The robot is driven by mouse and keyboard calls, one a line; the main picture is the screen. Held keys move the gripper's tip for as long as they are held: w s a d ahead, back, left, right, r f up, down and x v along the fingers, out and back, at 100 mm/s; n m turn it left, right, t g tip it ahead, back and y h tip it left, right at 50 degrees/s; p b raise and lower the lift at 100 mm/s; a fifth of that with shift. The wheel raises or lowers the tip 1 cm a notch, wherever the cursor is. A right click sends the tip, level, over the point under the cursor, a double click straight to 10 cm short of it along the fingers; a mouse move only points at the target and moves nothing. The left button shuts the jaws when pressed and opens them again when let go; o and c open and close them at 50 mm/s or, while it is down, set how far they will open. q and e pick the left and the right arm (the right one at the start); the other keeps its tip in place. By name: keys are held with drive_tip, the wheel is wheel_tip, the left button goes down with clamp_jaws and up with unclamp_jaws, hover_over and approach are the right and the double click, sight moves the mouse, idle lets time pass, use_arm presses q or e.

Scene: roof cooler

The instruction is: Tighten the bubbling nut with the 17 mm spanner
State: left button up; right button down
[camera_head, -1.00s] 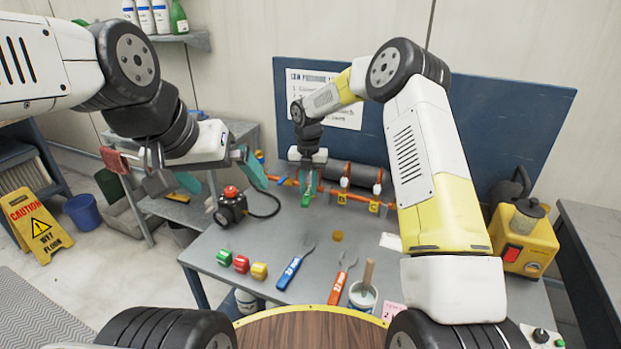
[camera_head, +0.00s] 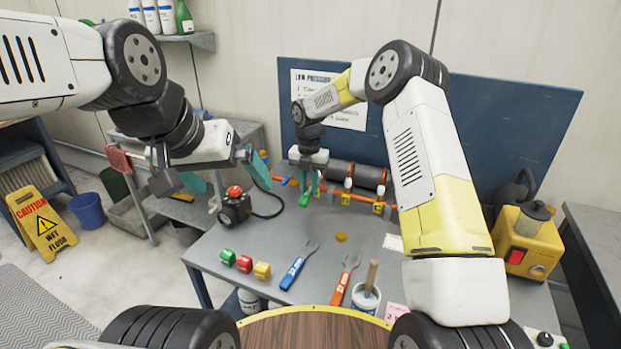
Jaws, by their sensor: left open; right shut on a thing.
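A blue spanner (camera_head: 298,268) and an orange spanner (camera_head: 345,279) lie on the grey bench; their size marks are too small to read. An orange pipe run (camera_head: 345,194) with yellow tags and white-topped fittings crosses the back of the bench. I cannot make out bubbles or tell which nut is bubbling.
Green, red and yellow blocks (camera_head: 244,263) sit front left. A cup with a brush (camera_head: 366,297) stands at the front. A black device with a red knob (camera_head: 234,206) and hose is at back left. A yellow machine (camera_head: 527,240) stands right. The bench middle is mostly clear.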

drive_tip(key=shift+w+a+m, duration=0.1)
drive_tip(key=shift+a+m, duration=0.5)
drive_tip(key=shift+a, duration=0.1)
drive_tip(key=shift+s+d+n, duration=0.2)
drive_tip(key=shift+d+n, duration=0.95)
drive_tip(key=shift+n, duration=0.15)
drive_tip(key=s, duration=0.6)
drive_tip(key=shift+a, duration=0.45)
